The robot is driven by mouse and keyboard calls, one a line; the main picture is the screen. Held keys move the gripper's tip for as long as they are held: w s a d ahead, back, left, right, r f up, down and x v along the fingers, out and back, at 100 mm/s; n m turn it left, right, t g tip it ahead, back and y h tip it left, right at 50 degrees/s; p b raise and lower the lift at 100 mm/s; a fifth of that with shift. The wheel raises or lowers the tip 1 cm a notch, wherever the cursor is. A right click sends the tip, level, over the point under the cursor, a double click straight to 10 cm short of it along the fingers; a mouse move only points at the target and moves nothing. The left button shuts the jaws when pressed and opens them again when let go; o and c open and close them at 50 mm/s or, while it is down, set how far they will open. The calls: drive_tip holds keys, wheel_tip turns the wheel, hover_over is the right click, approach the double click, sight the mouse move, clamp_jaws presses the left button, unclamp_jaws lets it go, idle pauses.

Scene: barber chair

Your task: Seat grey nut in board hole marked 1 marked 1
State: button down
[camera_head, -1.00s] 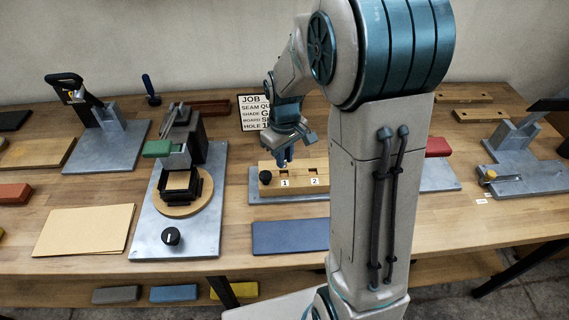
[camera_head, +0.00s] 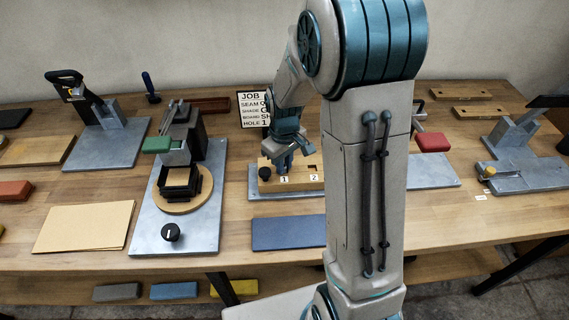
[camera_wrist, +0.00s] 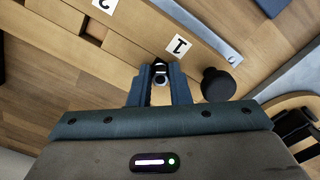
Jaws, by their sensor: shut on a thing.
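The wooden board (camera_head: 268,187) has holes marked by white labels 1 (camera_head: 284,179) and 2 (camera_head: 313,177). My gripper (camera_head: 285,165) is over the board's left part, just behind label 1. In the wrist view my gripper (camera_wrist: 160,72) is shut on the small grey nut (camera_wrist: 160,79), held between the fingertips. Label 1 (camera_wrist: 179,45) shows just beyond the fingertips. The hole marked 1 is hidden by the fingers, and I cannot tell whether the nut touches the board.
A black knob (camera_head: 265,173) stands at the board's left end, close beside the fingers in the wrist view (camera_wrist: 217,84). A metal fixture with a round wooden disc (camera_head: 205,194) stands to the left. A blue slab (camera_head: 288,233) lies in front. A job card (camera_head: 252,109) stands behind.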

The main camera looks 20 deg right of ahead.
drive_tip(key=c, duration=1.3)
unclamp_jaws()
drive_tip(key=shift+s+d+f, duration=0.15)
drive_tip(key=shift+s+f, duration=0.15)
drive_tip(key=shift+f, duration=0.35)
drive_tip(key=shift+c, duration=0.2)
drive_tip(key=shift+a, duration=0.2)
drive_tip(key=shift+w+a+r+p, duration=0.1)
drive_tip(key=shift+w+r+p, duration=0.05)
drive_tip(key=shift+r+p, duration=0.55)
wheel_tip(320, 180, up, 11)
drive_tip(key=s+r+m+t, duration=0.1)
drive_tip(key=s+r+m, duration=0.1)
drive_tip(key=s, duration=0.6)
drive_tip(key=s+r+m+t, duration=0.1)
drive_tip(key=s+r+m, duration=0.1)
drive_tip(key=s, duration=0.7)
drive_tip(key=shift+s+m+t+b, duration=0.3)
drive_tip(key=shift+m+t+b, duration=0.1)
drive_tip(key=shift+m, duration=0.3)
